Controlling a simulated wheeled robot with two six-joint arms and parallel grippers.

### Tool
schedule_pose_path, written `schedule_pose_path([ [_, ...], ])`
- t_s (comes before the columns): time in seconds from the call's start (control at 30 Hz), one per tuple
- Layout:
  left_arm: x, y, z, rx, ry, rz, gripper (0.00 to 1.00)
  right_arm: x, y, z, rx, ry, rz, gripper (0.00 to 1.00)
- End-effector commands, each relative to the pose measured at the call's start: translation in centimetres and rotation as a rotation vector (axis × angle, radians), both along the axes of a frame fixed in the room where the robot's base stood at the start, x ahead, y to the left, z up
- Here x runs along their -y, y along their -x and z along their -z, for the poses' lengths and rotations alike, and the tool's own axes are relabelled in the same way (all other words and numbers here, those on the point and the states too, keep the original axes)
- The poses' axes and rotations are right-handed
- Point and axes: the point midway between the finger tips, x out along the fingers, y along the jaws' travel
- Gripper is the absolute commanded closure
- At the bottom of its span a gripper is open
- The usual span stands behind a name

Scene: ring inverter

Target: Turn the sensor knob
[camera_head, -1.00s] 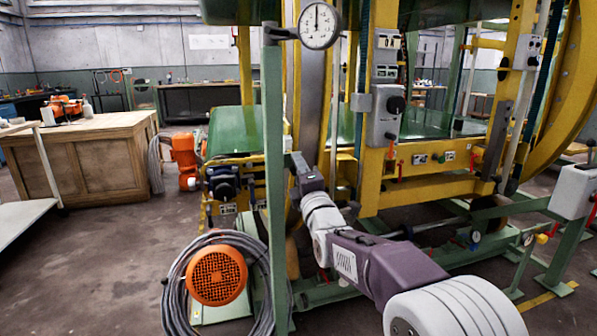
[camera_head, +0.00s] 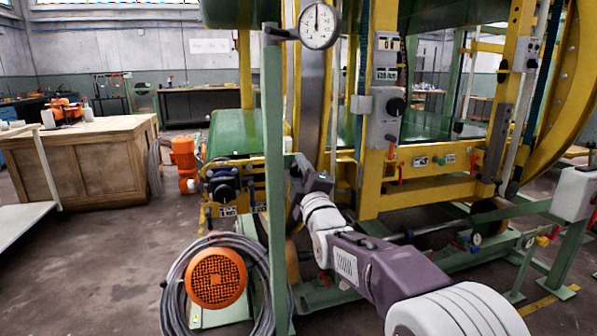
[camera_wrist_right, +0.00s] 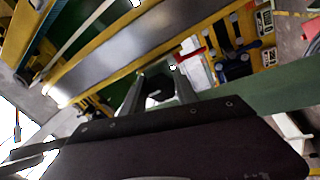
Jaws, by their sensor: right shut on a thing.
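My right arm reaches in from the lower right of the head view. Its gripper (camera_head: 298,166) is beside the green post and against the yellow machine frame. In the right wrist view the two fingers (camera_wrist_right: 157,92) are closed on a small dark knob (camera_wrist_right: 155,96), seen between them. The gripper body and fingers hide most of the knob, and the head view does not show it clearly. I cannot read its turned angle. My left gripper is not in view.
A green post (camera_head: 273,180) with a round dial gauge (camera_head: 319,25) stands just left of my right gripper. An orange motor (camera_head: 216,278) with coiled cable is at lower left. A grey control box (camera_head: 384,128) with a black knob is on the yellow frame.

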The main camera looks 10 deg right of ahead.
Motion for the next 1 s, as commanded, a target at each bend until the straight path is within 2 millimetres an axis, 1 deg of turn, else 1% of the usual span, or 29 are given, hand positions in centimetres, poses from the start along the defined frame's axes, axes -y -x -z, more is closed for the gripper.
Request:
schedule_pose_path([
  [0.27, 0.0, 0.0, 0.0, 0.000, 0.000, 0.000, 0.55, 0.0, 0.0, 0.2, -0.005, 0.000, -0.001, 1.00],
  [0.3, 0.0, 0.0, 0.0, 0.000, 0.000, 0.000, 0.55, 0.0, 0.0, 0.2, -0.005, 0.000, -0.001, 0.62],
  [0.33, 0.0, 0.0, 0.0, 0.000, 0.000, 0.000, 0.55, 0.0, 0.0, 0.2, -0.005, 0.001, 0.000, 0.55],
  [0.63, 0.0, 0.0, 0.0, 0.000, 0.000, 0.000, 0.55, 0.0, 0.0, 0.1, -0.002, 0.001, 0.000, 0.55],
  [0.7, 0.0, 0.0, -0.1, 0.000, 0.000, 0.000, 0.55, 0.0, 0.3, 0.1, -0.002, 0.001, 0.000, 0.55],
  [0.77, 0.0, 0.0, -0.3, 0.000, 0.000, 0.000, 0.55, 0.0, 0.8, 0.1, -0.001, 0.001, 0.000, 0.55],
  [0.87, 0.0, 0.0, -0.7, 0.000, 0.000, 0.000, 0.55, 0.0, 2.1, 0.4, -0.002, 0.001, 0.000, 0.55],
  [1.0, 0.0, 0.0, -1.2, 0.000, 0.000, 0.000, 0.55, 0.1, 4.4, 0.9, -0.002, 0.001, 0.000, 0.55],
])
